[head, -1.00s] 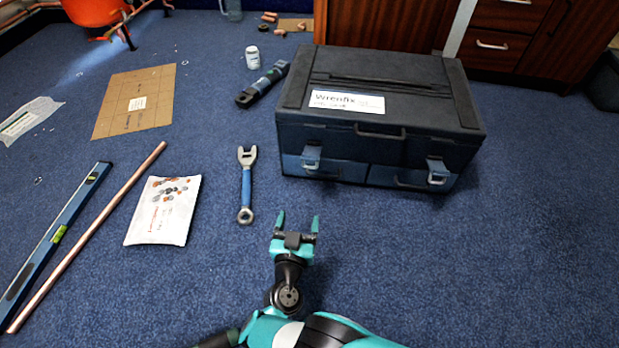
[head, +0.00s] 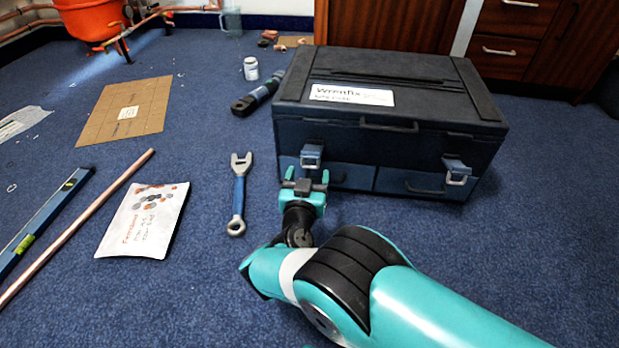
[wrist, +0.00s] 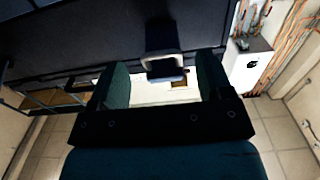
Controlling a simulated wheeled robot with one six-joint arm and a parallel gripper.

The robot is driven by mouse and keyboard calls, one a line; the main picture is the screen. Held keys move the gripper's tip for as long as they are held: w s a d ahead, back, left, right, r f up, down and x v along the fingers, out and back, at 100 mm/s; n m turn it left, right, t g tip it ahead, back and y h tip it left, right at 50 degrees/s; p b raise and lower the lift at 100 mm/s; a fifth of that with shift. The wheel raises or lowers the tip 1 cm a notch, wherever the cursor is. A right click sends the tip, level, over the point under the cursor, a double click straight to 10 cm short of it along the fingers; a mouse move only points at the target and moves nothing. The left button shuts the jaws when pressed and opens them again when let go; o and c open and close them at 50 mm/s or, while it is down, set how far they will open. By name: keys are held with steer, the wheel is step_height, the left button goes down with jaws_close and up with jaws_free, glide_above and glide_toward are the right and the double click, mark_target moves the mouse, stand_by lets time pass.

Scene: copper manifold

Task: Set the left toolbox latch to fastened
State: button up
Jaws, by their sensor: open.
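The dark blue toolbox (head: 390,95) stands on the carpet with its lid closed. Its left latch (head: 311,157) is a blue tab with a silver loop on the front face. My gripper (head: 307,177) is open and empty, just in front of and slightly below that latch. In the wrist view the latch loop (wrist: 162,63) shows between the two spread fingers of my gripper (wrist: 163,75), and I see no clear contact. I cannot tell how the loop sits against its catch. The right latch (head: 457,171) shows a similar silver loop.
A blue-handled wrench (head: 239,195) lies left of my gripper. A white packet (head: 144,221), a copper pipe (head: 85,225) and a level (head: 40,225) lie farther left. A dark blue tool (head: 257,97) and a white jar (head: 251,68) are beside the toolbox. Carpet is clear to the right.

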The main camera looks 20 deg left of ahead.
mark_target(310, 167)
steer(key=shift+b+x, duration=0.8)
steer(key=shift+x, duration=1.05)
steer(key=c, duration=1.2)
steer(key=shift+r+p, duration=0.15)
steer(key=shift+p, duration=0.15)
steer(key=shift+c, duration=0.2)
